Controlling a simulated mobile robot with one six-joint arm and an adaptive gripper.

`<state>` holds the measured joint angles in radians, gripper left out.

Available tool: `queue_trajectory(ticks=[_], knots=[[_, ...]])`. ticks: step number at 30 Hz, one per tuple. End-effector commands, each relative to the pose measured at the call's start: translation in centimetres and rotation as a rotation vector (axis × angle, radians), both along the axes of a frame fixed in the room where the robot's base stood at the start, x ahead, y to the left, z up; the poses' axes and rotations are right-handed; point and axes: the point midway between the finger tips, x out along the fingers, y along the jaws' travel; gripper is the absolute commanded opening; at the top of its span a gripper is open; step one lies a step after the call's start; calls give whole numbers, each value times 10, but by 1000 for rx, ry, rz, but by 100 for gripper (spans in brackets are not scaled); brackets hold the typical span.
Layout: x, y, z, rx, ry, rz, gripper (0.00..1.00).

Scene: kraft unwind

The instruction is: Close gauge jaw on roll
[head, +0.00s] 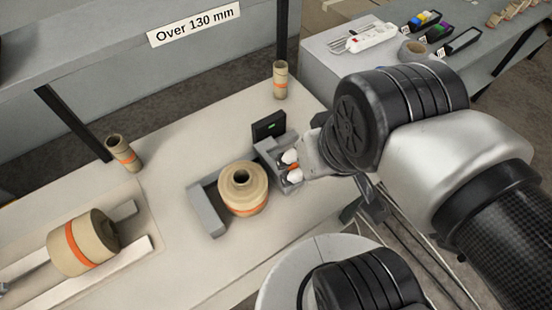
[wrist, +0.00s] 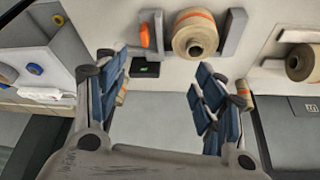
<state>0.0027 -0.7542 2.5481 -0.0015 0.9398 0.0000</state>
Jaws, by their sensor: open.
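The tan kraft roll (head: 243,190) with an orange band stands upright on the pale table, between the two grey jaws of the gauge. One jaw (head: 207,209) is at its left, close against it. The other jaw (head: 268,156), with an orange knob (wrist: 144,36), is at its right in the head view, with a narrow gap to the roll. The roll also shows in the wrist view (wrist: 195,42). My gripper (wrist: 160,75) is open and empty, fingers spread, near the knob side. Its contact with the knob cannot be told.
A small black display (head: 268,125) with a green readout stands behind the gauge. Small rolls stand at the back (head: 280,80) and left (head: 123,153). A larger roll (head: 85,243) lies in a cradle at left. A shelf labelled "Over 130 mm" (head: 194,24) runs behind.

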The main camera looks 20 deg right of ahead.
Motion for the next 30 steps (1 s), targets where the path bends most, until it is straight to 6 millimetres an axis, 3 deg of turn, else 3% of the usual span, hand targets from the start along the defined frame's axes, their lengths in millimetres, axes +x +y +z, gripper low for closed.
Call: queue_trajectory(ticks=[4, 11, 20, 26, 30], knots=[[0, 0, 0, 0, 0, 0, 63], [11, 1, -2, -38, 29, 96, 49], [75, 5, -27, -213, 154, 642, 29], [116, 9, -65, -301, 224, 1055, 15], [140, 12, -101, -341, 263, 1347, 6]])
